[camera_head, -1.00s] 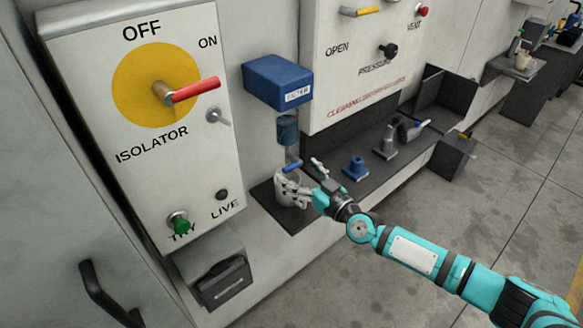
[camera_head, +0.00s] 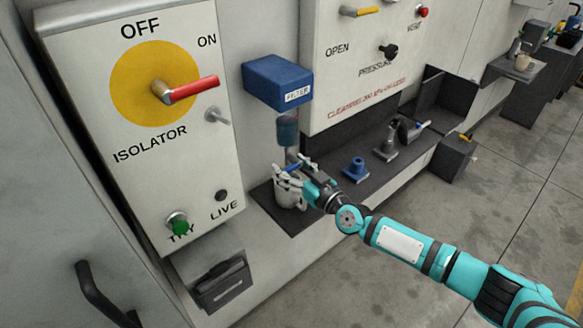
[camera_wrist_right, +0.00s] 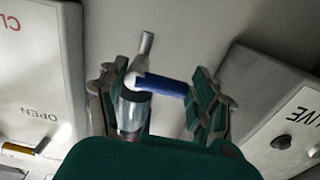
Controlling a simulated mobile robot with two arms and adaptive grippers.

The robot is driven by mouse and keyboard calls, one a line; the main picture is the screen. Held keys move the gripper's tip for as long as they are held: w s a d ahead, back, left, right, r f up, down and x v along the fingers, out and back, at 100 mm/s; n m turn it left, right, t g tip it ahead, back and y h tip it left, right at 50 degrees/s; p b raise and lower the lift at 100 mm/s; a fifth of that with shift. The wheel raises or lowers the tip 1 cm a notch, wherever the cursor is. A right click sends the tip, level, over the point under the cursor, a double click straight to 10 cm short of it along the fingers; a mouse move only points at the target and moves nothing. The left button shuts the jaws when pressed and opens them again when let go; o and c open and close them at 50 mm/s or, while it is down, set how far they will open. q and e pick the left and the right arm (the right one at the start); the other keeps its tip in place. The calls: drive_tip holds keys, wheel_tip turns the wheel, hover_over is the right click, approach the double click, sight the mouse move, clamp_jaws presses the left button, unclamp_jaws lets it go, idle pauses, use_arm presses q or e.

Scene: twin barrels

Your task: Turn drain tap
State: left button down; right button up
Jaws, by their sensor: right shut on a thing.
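The blue filter housing (camera_head: 278,81) is on the wall, with its clear bowl (camera_head: 287,130) hanging below it. The drain tap has a blue handle (camera_wrist_right: 162,84) on a pale metal body under the bowl; the handle also shows in the head view (camera_head: 292,168). My right gripper (camera_head: 286,176) is at the tap, its fingers on either side of the blue handle. A light-coloured cup (camera_head: 290,196) stands on the dark shelf just below the gripper. My left gripper is not seen.
The isolator panel (camera_head: 140,190) with its red lever (camera_head: 192,89) is to the left. A dark shelf (camera_head: 325,205) runs along the wall, holding a small blue fitting (camera_head: 355,169) and a grey fitting (camera_head: 386,147).

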drive_tip(key=shift+s+m, duration=0.1)
drive_tip(key=shift+m, duration=0.2)
drive_tip(key=shift+r+m, duration=0.15)
drive_tip(key=shift+m, duration=0.75)
drive_tip(key=shift+d+r+m, duration=0.1)
drive_tip(key=shift+r+m, duration=0.15)
drive_tip(key=shift+m, duration=0.85)
drive_tip(key=shift+r+m, duration=0.2)
drive_tip(key=shift+m, duration=0.9)
drive_tip(key=shift+c, duration=0.2)
drive_tip(key=shift+w, duration=0.2)
drive_tip(key=o, duration=1.2)
drive_tip(key=shift+r, duration=0.1)
drive_tip(key=shift+c, duration=0.2)
drive_tip(key=shift+d, duration=0.1)
drive_tip(key=v, duration=1.2)
